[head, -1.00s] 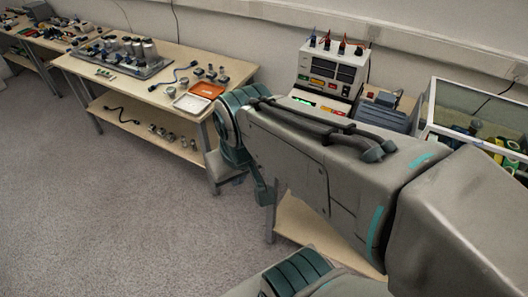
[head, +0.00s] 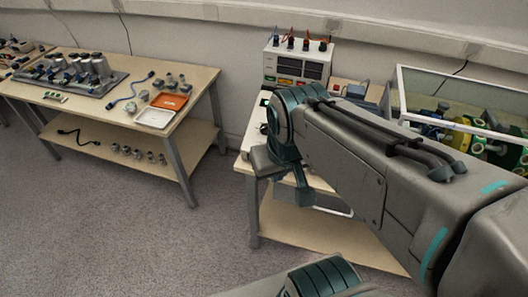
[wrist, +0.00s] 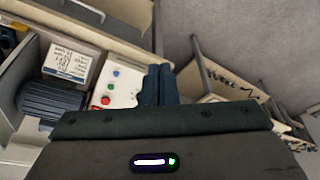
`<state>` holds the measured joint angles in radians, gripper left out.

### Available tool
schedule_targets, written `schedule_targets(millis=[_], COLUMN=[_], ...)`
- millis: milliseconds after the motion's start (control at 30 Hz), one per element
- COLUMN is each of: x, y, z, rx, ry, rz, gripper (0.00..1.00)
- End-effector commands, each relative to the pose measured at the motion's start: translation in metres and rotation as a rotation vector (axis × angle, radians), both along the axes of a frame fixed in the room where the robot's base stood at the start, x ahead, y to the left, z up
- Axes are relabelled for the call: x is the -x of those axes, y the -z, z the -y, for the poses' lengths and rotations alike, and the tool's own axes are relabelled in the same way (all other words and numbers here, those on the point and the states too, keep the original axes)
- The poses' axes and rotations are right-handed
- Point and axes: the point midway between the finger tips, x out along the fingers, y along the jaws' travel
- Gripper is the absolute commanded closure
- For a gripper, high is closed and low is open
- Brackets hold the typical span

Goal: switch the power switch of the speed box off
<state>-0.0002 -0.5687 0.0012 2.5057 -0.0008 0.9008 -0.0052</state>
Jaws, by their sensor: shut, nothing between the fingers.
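My gripper (wrist: 158,85) is shut, with its two dark fingers together and nothing between them. In the wrist view the fingers overlap the right edge of a white box (wrist: 122,78) with blue, green and red round buttons, which may be the speed box. I cannot tell whether they touch it. No power switch can be made out for certain. In the head view a white instrument (head: 297,65) with dark displays, coloured buttons and plugs on top stands at the back of the right bench. My arm hides much of the bench in front of it.
A dark ribbed device (wrist: 52,102) and a white labelled block (wrist: 67,63) lie left of the button box. A glass-sided tank (head: 398,82) with coloured parts stands at the right. A second wooden bench (head: 205,82) stands at the left; the floor between is clear.

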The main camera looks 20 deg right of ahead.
Motion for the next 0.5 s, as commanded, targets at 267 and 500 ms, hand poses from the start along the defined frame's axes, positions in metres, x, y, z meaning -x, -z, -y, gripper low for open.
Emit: schedule_targets(millis=[267,500], x=[0.000,0.000], y=[0.000,0.012], z=[0.000,0.002], rx=[0.000,0.034], ry=[0.000,-0.026], rz=[0.000,-0.052], gripper=[1.00,1.00])
